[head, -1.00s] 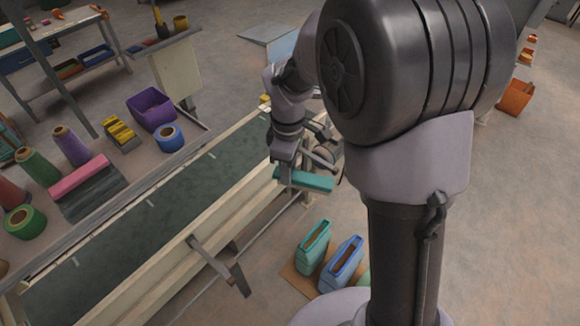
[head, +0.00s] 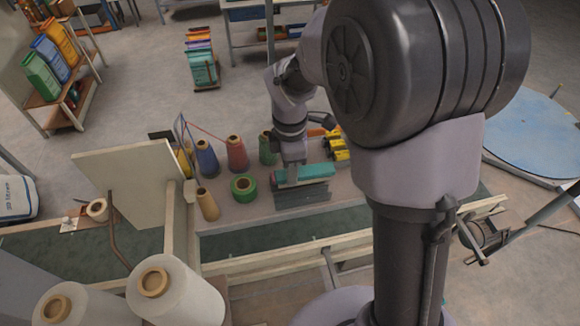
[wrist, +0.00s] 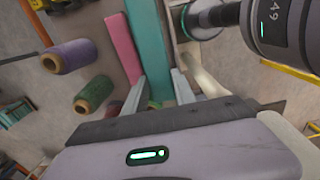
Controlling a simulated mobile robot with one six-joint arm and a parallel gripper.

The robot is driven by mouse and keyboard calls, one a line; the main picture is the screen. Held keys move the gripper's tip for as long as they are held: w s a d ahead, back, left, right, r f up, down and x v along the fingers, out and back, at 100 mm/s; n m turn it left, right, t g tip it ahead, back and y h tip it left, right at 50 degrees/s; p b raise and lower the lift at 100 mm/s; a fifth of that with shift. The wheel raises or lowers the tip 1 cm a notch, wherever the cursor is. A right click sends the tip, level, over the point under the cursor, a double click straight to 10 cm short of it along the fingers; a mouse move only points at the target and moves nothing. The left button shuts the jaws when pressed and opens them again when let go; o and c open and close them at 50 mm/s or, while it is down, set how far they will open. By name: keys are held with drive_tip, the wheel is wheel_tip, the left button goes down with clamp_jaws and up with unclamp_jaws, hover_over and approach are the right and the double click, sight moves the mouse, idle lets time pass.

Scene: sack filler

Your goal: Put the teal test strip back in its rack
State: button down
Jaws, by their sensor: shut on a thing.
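My gripper (head: 292,182) is shut on the teal test strip (head: 316,171) and holds it over the worktable, at or just above the dark grey rack (head: 302,195). I cannot tell whether strip and rack touch. In the wrist view the teal strip (wrist: 149,45) runs upright between the fingers of my gripper (wrist: 157,88). A pink strip (wrist: 119,45) lies beside it on the left, close and about parallel. The rack's far part is hidden by the strip and the gripper.
Several thread cones, including a red one (head: 237,154) and a blue one (head: 207,158), stand left of the rack. A green roll (head: 244,188) lies close to its left. Yellow items (head: 338,148) lie behind right. A dark green belt (head: 350,222) runs in front.

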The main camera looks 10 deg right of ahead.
drive_tip(key=shift+w+a+r, duration=0.1)
drive_tip(key=shift+a+r, duration=0.05)
drive_tip(key=shift+a, duration=0.2)
drive_tip(key=shift+s+d+f+b, duration=0.15)
drive_tip(key=shift+f+b, duration=0.25)
drive_tip(key=shift+s+d+f+b, duration=0.1)
drive_tip(key=shift+s+f+b, duration=0.05)
drive_tip(key=shift+f+b, duration=0.25)
wheel_tip(320, 180, down, 3)
drive_tip(key=shift+w+r+b, duration=0.1)
drive_tip(key=shift+r+b, duration=0.1)
drive_tip(key=shift+b, duration=0.95)
drive_tip(key=shift+f, duration=0.1)
drive_tip(key=shift+f+b, duration=1.55)
drive_tip(key=shift+f, duration=0.65)
drive_tip(key=c, duration=0.9)
unclamp_jaws()
drive_tip(key=shift+c, duration=0.2)
